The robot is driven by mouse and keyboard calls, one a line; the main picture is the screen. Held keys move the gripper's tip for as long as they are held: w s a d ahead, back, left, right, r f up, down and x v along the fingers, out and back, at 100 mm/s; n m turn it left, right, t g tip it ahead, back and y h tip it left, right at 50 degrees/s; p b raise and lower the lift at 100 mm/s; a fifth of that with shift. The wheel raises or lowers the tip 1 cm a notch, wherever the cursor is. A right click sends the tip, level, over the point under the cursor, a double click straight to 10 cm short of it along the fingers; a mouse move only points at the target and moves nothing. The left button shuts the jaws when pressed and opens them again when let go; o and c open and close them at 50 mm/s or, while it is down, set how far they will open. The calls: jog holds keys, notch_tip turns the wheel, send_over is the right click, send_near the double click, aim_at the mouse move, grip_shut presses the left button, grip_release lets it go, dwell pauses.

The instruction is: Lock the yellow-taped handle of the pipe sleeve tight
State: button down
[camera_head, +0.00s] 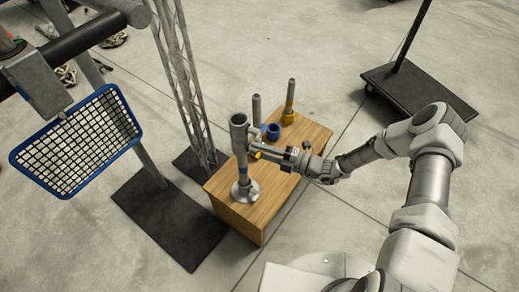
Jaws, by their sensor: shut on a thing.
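An upright grey pipe (241,165) stands on a round flange base (244,190) at the near left end of a wooden box. A small sleeve fitting with a side part (253,134) sits at the pipe's upper right side. A small bit of yellow, seemingly the taped handle (257,155), shows just right of the pipe. My gripper (262,149) reaches in from the right, level with the pipe's upper part, its fingers closed at the handle. The fingers hide most of the handle, so its exact angle cannot be told.
On the wooden box (228,207) behind my gripper stand a thin grey post (256,108), a blue ring (273,131) and a yellow-based post (289,108). A lattice truss (181,75) and a blue-framed grid panel (77,139) are at left. A dark wheeled base (420,90) is back right.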

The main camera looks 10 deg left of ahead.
jog(key=shift+m, duration=1.1)
jog(key=c, duration=0.6)
grip_release()
jog(key=s+d+p, duration=0.1)
jog(key=s+d, duration=0.1)
jog(key=d, duration=1.5)
jog(key=shift+d, duration=0.15)
jog(key=shift+f, duration=0.1)
